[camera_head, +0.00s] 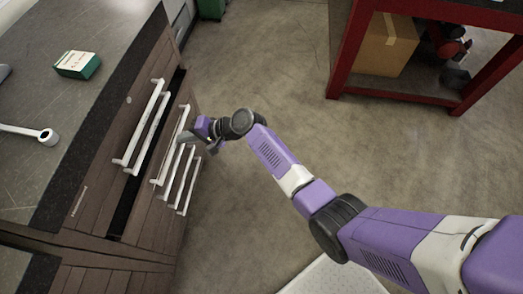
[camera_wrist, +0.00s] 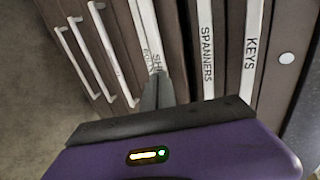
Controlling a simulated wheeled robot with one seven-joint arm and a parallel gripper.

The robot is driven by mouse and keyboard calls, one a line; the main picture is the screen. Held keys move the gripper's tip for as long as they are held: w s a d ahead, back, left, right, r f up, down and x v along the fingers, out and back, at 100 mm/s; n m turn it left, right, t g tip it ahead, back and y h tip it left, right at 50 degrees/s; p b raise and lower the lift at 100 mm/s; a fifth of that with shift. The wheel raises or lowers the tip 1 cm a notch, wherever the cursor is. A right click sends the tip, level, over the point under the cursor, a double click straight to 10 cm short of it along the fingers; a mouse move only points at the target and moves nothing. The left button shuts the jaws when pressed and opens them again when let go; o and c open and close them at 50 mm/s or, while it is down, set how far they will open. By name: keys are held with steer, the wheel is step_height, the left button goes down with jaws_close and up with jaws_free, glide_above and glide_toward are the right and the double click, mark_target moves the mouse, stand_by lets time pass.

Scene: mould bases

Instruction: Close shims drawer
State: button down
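The brown drawer cabinet (camera_head: 150,60) is at the left in the head view, with white-handled drawers. A dark gap (camera_head: 125,205) lies behind the third handle from the top, so the shims drawer (camera_head: 170,145) appears partly pulled out. In the wrist view, its white label strip (camera_wrist: 146,30) reads "SH…", the rest partly hidden by my fingers. My gripper (camera_wrist: 157,80) has its fingers together, with tips at the lower end of this strip; contact cannot be told. In the head view, my gripper (camera_head: 187,140) is beside the shims handle.
The spanners drawer (camera_wrist: 206,50) and keys drawer (camera_wrist: 252,50) lie to the right in the wrist view. Lower drawer handles (camera_wrist: 75,55) stick out at the left. The floor (camera_head: 260,60) right of the cabinet is clear.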

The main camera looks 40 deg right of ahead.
mark_target(165, 136)
steer(key=w+a+b, duration=0.2)
steer(key=w+a, duration=0.2)
steer(key=shift+f, duration=0.1)
steer(key=shift+w+a+r, duration=0.15)
steer(key=shift+r, duration=0.05)
